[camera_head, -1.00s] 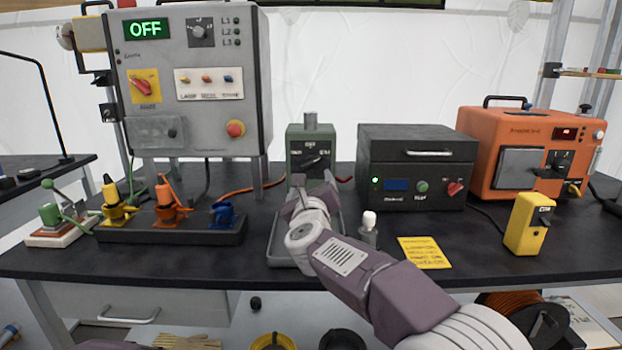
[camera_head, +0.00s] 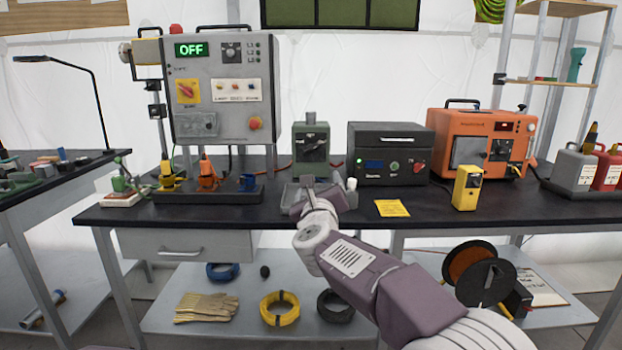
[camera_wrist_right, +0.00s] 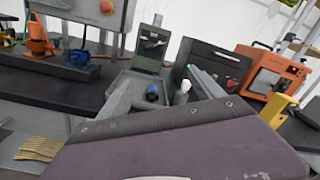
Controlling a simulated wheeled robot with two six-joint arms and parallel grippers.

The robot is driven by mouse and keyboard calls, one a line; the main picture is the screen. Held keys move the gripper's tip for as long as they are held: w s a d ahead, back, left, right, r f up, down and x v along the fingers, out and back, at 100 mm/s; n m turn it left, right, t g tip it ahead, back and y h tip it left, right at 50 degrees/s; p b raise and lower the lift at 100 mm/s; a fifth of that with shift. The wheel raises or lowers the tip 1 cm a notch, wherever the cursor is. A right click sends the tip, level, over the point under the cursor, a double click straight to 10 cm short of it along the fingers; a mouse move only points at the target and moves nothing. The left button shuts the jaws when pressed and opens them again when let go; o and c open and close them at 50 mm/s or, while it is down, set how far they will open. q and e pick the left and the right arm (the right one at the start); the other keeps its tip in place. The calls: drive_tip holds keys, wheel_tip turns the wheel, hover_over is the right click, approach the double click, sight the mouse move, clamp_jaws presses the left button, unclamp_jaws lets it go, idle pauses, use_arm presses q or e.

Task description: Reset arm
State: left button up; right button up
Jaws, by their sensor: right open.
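My right arm reaches up from the bottom right of the head view. My right gripper (camera_head: 312,190) is at the bench's front edge, in front of the green device (camera_head: 311,146) and over the grey tray (camera_head: 286,196). Its jaws are open and I see nothing held between them. The gripper and arm hide part of the tray. In the right wrist view, my purple arm cover fills the lower part; the tray (camera_wrist_right: 117,100) with a small dark-blue item (camera_wrist_right: 152,93) and a white-capped bottle (camera_wrist_right: 182,92) lies beyond. My left gripper is not in view.
A grey control panel (camera_head: 222,90) reading OFF stands at the left. A black box (camera_head: 389,152), orange unit (camera_head: 478,140), yellow device (camera_head: 467,187) and yellow note (camera_head: 392,208) are at the right. A lower shelf holds gloves (camera_head: 206,307) and coils.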

drive_tip(key=d+f+g+h, duration=0.15)
drive_tip(key=d+f, duration=0.25)
drive_tip(key=d, duration=0.7)
drive_tip(key=s+d+f+n+g+y, duration=0.1)
drive_tip(key=s+f+n+g, duration=0.1)
drive_tip(key=s+f+n, duration=0.3)
drive_tip(key=d+f+n+g, duration=0.1)
drive_tip(key=d+f+n, duration=0.15)
drive_tip(key=f, duration=0.45)
drive_tip(key=s+f+n+g+y, duration=0.1)
drive_tip(key=s+f+n+g, duration=0.15)
drive_tip(key=f+n, duration=0.3)
drive_tip(key=s+d+f+n+g, duration=0.1)
drive_tip(key=s+f+n+g, duration=0.4)
drive_tip(key=s+f+n, duration=0.6)
drive_tip(key=s+d+f+n+g, duration=0.1)
drive_tip(key=s+f+n+g, duration=0.5)
drive_tip(key=s, duration=0.9)
use_arm(q)
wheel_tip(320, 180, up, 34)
drive_tip(key=p, duration=3.5)
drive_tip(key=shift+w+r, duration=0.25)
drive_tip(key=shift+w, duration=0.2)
use_arm(e)
wheel_tip(320, 180, up, 34)
drive_tip(key=t, duration=0.1)
drive_tip(key=shift+a, duration=0.3)
